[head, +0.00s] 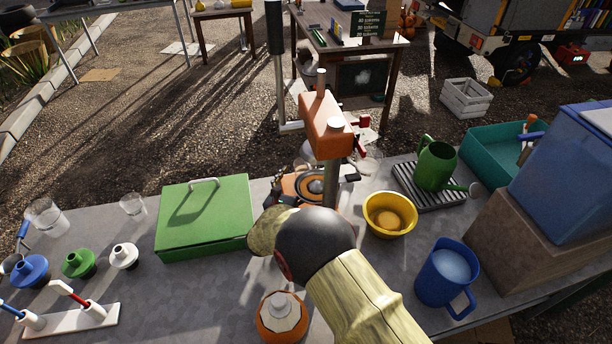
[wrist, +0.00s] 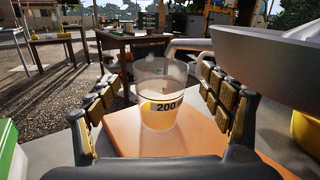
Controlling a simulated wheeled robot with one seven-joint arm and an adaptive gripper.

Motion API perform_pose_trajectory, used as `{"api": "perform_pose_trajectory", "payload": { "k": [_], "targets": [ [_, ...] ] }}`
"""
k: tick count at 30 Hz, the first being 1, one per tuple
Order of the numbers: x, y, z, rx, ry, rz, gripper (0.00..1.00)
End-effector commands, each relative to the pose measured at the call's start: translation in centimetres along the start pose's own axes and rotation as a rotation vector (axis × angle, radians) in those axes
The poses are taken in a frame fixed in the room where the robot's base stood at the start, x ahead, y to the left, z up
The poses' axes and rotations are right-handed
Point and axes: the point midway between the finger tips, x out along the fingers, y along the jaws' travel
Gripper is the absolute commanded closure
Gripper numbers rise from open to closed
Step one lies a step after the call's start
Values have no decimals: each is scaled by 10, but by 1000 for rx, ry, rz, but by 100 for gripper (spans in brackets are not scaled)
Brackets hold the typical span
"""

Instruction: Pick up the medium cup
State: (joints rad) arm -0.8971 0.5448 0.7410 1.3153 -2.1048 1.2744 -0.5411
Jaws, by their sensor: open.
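In the wrist view a clear cup (wrist: 161,98) with a "200" mark and a yellowish band stands upright on an orange board (wrist: 185,157). My gripper (wrist: 158,92) is open, with one finger on each side of the cup. I cannot tell whether either finger touches it. In the head view my arm hides the gripper and this cup. Two other clear cups stand at the left of the table there, a larger one (head: 45,217) and a smaller one (head: 132,206). No label on any cup says which is medium.
A grey metal part (wrist: 265,65) overhangs close to the right finger. A green case (head: 205,218) lies left of my arm. A yellow bowl (head: 390,214) and a blue mug (head: 447,275) stand to the right. An orange-topped press (head: 325,125) rises behind my arm.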

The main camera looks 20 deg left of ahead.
Motion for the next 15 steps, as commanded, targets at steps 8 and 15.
{"api": "perform_pose_trajectory", "payload": {
  "k": [8, 15],
  "targets": [
    [38, -2, -2, 1, 0, -2, 20],
    [46, -1, 2, 1, 0, 0, 20]
  ]
}}
